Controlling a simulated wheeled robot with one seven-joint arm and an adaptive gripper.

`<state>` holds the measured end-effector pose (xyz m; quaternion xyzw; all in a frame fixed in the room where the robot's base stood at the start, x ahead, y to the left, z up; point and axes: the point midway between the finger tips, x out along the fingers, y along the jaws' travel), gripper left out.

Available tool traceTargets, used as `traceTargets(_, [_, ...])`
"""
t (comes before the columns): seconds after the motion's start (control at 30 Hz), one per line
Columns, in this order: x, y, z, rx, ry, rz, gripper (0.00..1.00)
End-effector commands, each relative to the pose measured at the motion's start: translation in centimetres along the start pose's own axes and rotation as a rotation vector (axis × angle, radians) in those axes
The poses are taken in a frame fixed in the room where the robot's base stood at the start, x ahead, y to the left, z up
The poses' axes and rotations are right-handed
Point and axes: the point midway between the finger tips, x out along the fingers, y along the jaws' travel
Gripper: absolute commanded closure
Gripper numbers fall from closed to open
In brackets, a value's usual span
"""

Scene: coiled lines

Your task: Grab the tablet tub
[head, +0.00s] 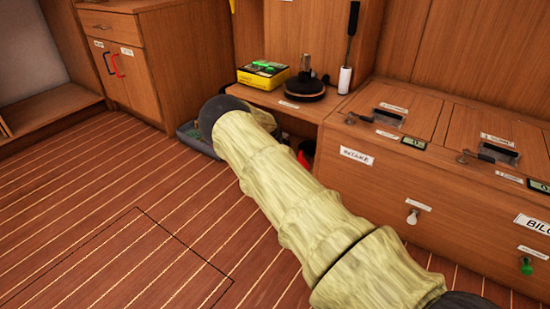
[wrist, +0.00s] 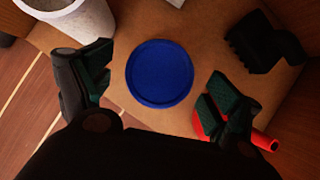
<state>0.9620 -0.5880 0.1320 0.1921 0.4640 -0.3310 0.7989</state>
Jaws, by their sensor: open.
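A round blue lid-like top (wrist: 160,73) shows from above in the wrist view, on a brown wooden surface. It may be the tablet tub, but no label or side wall shows. My gripper (wrist: 163,88) is open, with one finger to the left of the blue top and one to the right, both apart from it in the picture. In the head view my arm covers that spot, and the gripper and the blue top are hidden.
A red object (wrist: 265,141) lies partly behind the right finger. A black object (wrist: 262,42) is at upper right, a whitish container (wrist: 65,20) at upper left. In the head view, a yellow box (head: 262,77) and a black round-based item (head: 305,88) stand on the shelf above.

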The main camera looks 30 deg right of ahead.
Motion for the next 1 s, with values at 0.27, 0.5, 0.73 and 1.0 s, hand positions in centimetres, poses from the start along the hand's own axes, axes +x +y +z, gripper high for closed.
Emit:
traceTargets(0.27, [1.78, 0.01, 0.13, 0.001, -0.002, 0.001, 0.1])
traceTargets(0.5, [1.75, -0.01, 0.15, 0.001, -0.002, 0.0, 0.11])
traceTargets(0.73, [1.76, 0.0, 0.13, 0.0, -0.001, 0.0, 0.53])
traceTargets(1.0, [1.74, 0.0, 0.15, 0.0, -0.002, 0.0, 0.64])
